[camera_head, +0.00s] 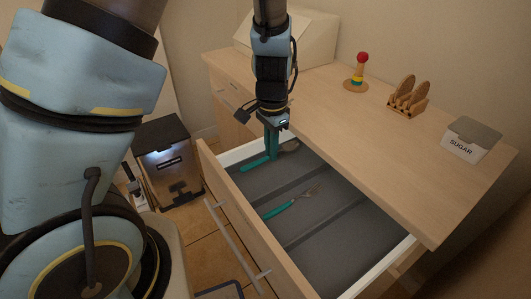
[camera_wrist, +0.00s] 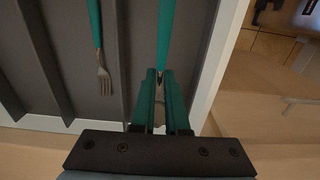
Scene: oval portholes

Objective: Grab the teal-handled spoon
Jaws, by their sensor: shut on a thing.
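The teal-handled spoon (camera_head: 257,163) lies in the far-left compartment of the open drawer, its metal bowl towards the counter. My gripper (camera_head: 271,157) reaches down into the drawer and is shut on the spoon near the middle of its length. In the wrist view, the spoon's teal handle (camera_wrist: 166,35) runs up from between my two green fingertips (camera_wrist: 160,74). The fingers partly hide the spoon's metal part there. The spoon seems to be at the drawer floor; I cannot tell whether it is lifted.
A teal-handled fork (camera_head: 283,208) lies in the neighbouring compartment, past a low divider. The drawer's pale side wall (camera_wrist: 222,60) is close beside my fingers. On the counter (camera_head: 330,105) stand a ring stacker (camera_head: 357,75), a toast rack (camera_head: 407,97) and a sugar box (camera_head: 468,141).

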